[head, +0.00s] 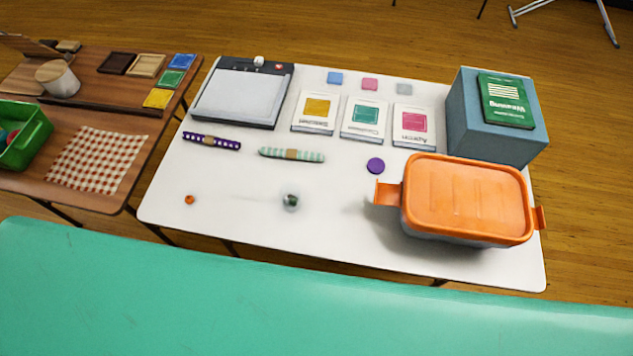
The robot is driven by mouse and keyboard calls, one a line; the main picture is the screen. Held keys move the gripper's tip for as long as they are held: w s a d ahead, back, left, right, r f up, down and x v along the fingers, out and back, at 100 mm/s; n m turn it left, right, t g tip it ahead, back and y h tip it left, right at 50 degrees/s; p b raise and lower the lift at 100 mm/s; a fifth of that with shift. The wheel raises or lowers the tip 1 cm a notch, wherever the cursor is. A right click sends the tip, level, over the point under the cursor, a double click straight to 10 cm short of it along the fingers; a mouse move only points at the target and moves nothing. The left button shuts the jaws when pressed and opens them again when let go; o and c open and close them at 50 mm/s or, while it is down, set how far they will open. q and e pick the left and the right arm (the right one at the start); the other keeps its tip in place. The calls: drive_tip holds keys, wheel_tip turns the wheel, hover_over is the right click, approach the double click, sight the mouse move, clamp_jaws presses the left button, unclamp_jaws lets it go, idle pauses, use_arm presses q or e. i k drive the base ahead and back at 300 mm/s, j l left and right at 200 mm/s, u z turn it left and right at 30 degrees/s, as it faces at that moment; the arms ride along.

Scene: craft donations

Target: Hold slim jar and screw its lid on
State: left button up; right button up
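A small clear jar (290,201) with something dark green inside stands near the front middle of the white table (240,235). It looks upright, seen steeply from above, and blurred. A small orange round piece (190,199) lies on the table to its left. A flat purple disc (376,165) lies to the right and farther back. I cannot tell for sure which of these is the jar's lid. Both are apart from the jar. Neither of my grippers is in view.
A large container with an orange lid (465,195) stands at right, a blue box (495,125) behind it. Rolled strips (291,154), cards (367,119) and a grey tray (240,95) lie farther back. A teal surface (300,310) fills the foreground. The table's front left is mostly clear.

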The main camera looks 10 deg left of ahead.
sight(293, 204)
drive_tip(key=j, duration=0.6)
drive_tip(key=k+j+z, duration=0.15)
drive_tip(key=j, duration=1)
drive_tip(key=z, duration=0.05)
